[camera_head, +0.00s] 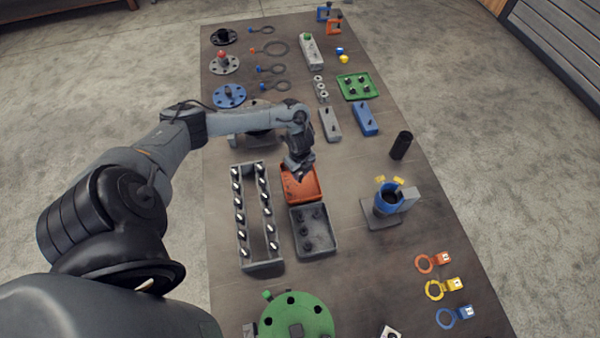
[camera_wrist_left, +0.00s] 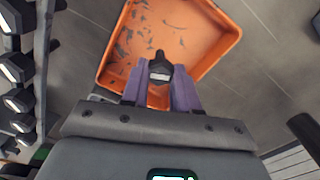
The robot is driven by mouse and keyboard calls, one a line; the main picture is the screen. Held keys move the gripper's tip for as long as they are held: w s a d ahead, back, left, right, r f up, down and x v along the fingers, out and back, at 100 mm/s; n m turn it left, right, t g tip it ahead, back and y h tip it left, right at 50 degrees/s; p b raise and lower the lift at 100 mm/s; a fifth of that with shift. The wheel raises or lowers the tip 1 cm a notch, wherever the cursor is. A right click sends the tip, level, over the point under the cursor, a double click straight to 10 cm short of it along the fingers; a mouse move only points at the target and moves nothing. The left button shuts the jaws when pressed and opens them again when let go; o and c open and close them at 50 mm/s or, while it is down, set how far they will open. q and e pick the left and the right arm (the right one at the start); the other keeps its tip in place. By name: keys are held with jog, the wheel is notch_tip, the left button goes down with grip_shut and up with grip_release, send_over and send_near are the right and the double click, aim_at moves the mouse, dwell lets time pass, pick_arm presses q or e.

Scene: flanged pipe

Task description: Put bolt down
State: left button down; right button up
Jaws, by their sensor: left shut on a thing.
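My left gripper (camera_head: 300,176) is over the orange tray (camera_head: 312,196). In the left wrist view its two purple fingers (camera_wrist_left: 160,88) are shut on a dark bolt (camera_wrist_left: 160,60) with a light band. The bolt is over the near part of the orange tray (camera_wrist_left: 218,24); whether it touches the tray floor I cannot tell. The tray's visible floor holds only scuff marks. In the head view the bolt is too small to make out. My right gripper is not in view.
A grey tray (camera_head: 331,252) with several dark pieces adjoins the orange tray. A rack (camera_head: 240,240) of several bolts stands to the left. A blue ring fixture (camera_head: 386,207) and a black cylinder (camera_head: 401,146) stand to the right. Bare table lies between.

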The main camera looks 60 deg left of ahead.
pick_arm(q)
jog(key=shift+f, duration=0.5)
jog(key=shift+f, duration=0.15)
jog(key=c, duration=0.8)
grip_release()
jog(key=shift+c, duration=0.2)
